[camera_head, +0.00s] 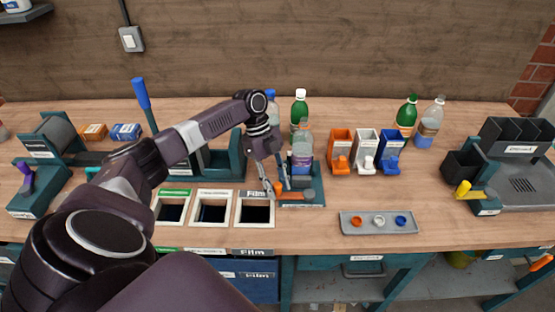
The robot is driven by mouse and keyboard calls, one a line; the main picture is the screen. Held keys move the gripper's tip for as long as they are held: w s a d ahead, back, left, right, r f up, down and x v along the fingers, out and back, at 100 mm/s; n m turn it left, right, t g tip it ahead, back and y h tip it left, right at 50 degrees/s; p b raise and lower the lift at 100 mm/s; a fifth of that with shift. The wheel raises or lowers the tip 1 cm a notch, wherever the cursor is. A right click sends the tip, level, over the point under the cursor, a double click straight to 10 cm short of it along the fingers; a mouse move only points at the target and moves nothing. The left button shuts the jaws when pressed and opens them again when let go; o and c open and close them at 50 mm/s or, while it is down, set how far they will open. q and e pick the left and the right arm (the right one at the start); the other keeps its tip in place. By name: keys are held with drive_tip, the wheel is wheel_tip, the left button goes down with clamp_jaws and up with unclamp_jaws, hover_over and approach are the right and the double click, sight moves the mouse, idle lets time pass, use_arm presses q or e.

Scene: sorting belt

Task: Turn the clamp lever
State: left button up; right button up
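A teal clamp fixture (315,198) stands near the middle of the bench and holds a clear bottle (302,150) with a dark label upright. An orange lever (293,196) lies low at the front of this fixture; I take it for the clamp lever. My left gripper (277,189) points down just left of the bottle, its fingers apart. Its fingertips are close to the lever's left end; I cannot tell whether they touch it. My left arm hides part of the bench behind it. My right gripper is not in view.
A grey tray (408,226) with coloured caps is front right. Orange, white and blue dispensers (365,146) and bottles (406,117) stand behind.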

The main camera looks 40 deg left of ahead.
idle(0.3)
use_arm(q)
drive_tip(key=v, duration=1.1)
drive_tip(key=shift+a+r, duration=0.2)
drive_tip(key=shift+r, duration=0.15)
